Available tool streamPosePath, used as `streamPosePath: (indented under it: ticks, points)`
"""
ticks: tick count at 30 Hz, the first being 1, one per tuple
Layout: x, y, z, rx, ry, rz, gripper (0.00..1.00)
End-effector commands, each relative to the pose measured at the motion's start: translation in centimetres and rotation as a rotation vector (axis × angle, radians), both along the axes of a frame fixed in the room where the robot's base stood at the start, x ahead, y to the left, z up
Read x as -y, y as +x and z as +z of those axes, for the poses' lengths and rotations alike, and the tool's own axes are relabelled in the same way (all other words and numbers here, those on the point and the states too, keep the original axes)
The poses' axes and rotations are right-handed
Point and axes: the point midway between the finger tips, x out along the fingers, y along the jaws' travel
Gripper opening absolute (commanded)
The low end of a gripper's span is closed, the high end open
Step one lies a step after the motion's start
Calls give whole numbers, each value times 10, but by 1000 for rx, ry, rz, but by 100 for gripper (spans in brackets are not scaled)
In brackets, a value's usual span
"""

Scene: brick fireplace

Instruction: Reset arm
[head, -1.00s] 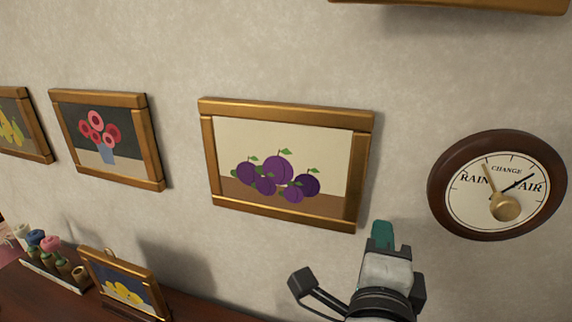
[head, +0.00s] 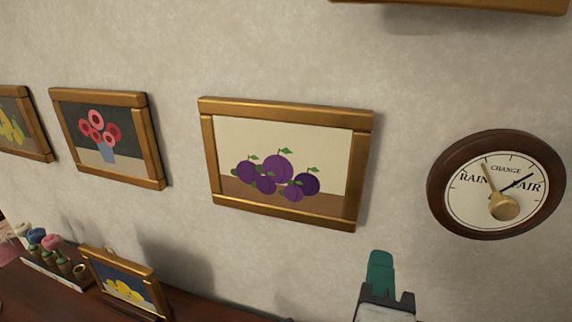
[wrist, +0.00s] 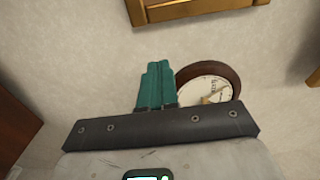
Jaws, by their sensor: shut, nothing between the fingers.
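My gripper (head: 380,268) shows at the bottom of the head view, right of centre, with its green fingers pointing up. It is shut and empty, in front of the bare wall below the plum picture (head: 284,163). In the wrist view the green fingers (wrist: 156,86) lie together, with nothing between them. The round barometer (head: 497,184) hangs to the right of the gripper in the head view. It also shows just right of the fingers in the wrist view (wrist: 232,72).
Framed pictures of flowers (head: 108,138) and pears (head: 22,122) hang to the left. A small framed picture (head: 122,284) and a rack of coloured spools (head: 50,262) stand on the wooden surface (head: 190,305). Another gold frame (head: 460,5) hangs above. The wall between is clear.

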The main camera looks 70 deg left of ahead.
Motion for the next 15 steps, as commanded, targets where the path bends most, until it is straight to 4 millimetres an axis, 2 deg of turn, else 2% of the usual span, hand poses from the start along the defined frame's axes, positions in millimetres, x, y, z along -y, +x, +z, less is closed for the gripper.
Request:
streamPosePath:
  ticks: [11,14,15]
  points:
    - [1,1,-1,0,-4,-3,0]
    - [11,11,-12,6,-48,-27,0]
    - [20,19,-21,9,-85,-46,0]
